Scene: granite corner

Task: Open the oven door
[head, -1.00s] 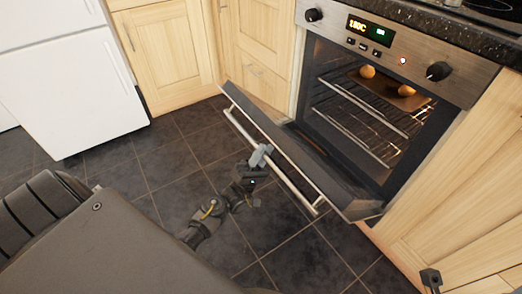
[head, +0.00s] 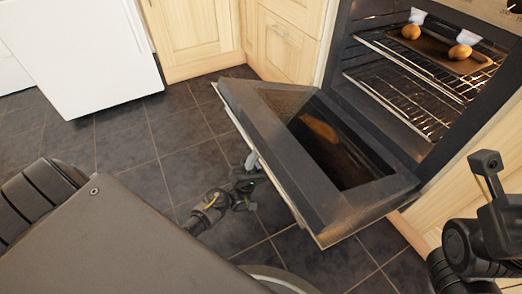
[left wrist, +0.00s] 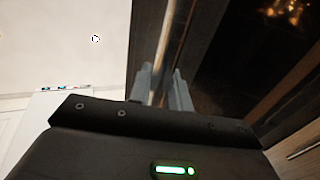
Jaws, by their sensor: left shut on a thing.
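The oven door (head: 300,183) is hinged well down and outward, its inner face and dark glass turned up. My left gripper (head: 250,163) is at the door's outer edge, shut on the oven door handle (head: 276,187), which is mostly hidden under that edge. In the left wrist view, the two grey fingers (left wrist: 162,88) stand on either side of the handle bar (left wrist: 171,50). The oven cavity (head: 385,100) is open to view. Part of my right arm shows at the right edge, apart from the door; its jaw state is unclear.
Wire racks (head: 400,100) sit inside the oven, with a tray (head: 437,56) holding brown round food on the upper one. Wooden cabinets (head: 190,35) and a white appliance (head: 80,55) stand at the back left. The dark tiled floor (head: 125,140) is clear left of the door.

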